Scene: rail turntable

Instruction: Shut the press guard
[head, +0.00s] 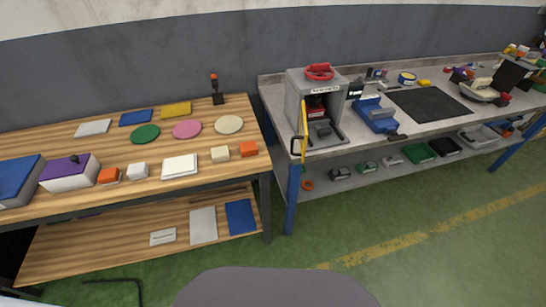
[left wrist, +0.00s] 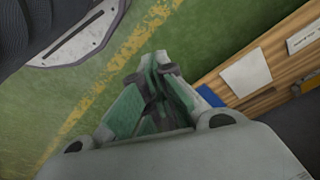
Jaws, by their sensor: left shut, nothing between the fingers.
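The press (head: 314,100) is a grey box-shaped machine with a red knob or handwheel on top, at the left end of the grey workbench in the head view. Its front opening shows, with a red part inside. The yellow-edged guard (head: 304,128) stands out from the press's left front side, seen nearly edge-on, so the opening is uncovered. My left gripper (left wrist: 160,62) shows in the left wrist view, shut and empty above the green floor, away from the press. Neither gripper is in the head view.
The grey bench (head: 274,88) also holds a blue vise-like device (head: 376,115) and a black mat (head: 432,104) right of the press. A wooden table (head: 110,156) with discs, blocks and boxes stands to the left.

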